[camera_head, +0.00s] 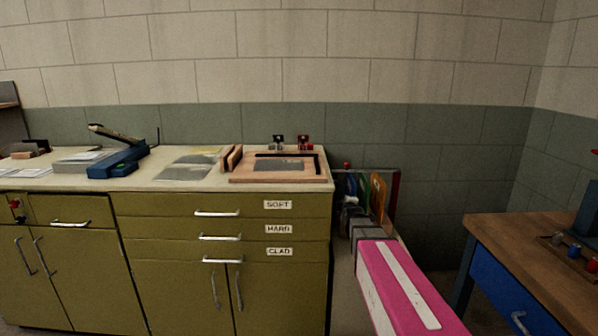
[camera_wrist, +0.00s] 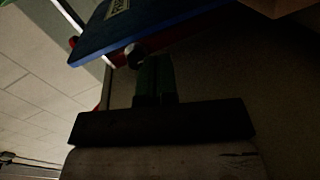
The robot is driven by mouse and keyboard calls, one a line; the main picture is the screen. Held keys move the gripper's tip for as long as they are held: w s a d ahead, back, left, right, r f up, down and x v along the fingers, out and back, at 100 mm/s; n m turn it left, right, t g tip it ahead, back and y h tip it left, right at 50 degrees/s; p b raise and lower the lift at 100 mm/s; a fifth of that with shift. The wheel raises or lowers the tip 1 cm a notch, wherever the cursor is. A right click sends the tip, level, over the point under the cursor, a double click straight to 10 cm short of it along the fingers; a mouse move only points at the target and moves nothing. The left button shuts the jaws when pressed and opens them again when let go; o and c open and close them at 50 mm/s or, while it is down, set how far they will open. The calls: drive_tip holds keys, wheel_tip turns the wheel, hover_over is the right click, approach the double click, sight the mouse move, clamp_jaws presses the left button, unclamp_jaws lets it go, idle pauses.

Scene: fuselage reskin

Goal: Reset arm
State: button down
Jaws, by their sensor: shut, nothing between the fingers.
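My arm, pink with a white stripe (camera_head: 398,285), reaches from the lower right of the head view toward the gap at the right end of the olive cabinet. My gripper (camera_head: 351,203) is at its far end, low beside the counter and close to a rack of coloured items. In the wrist view my gripper (camera_wrist: 154,70) points up the picture from a dark crossbar. Its fingers are together with nothing seen between them. The picture is dark there, and the fingertips are hard to make out against what lies beyond.
The rack (camera_head: 396,192) holds blue, green and orange pieces. A blue panel (camera_wrist: 140,28) crosses close beyond the fingers. The olive cabinet (camera_head: 225,262) stands left, with a wooden frame (camera_head: 245,178) on top. A wooden-topped bench (camera_head: 520,240) is right. Floor between is partly hidden.

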drive_tip(key=s+f+m+g, duration=0.5)
drive_tip(key=s+f, duration=0.1)
drive_tip(key=s, duration=0.4)
drive_tip(key=s+f+m+g, duration=0.5)
drive_tip(key=s+f, duration=0.1)
drive_tip(key=s, duration=0.5)
drive_tip(key=s+a+f+m+g, duration=0.1)
drive_tip(key=s+f+m+g, duration=0.4)
drive_tip(key=s, duration=0.6)
drive_tip(key=shift+f+m+g, duration=0.4)
drive_tip(key=shift+f, duration=0.25)
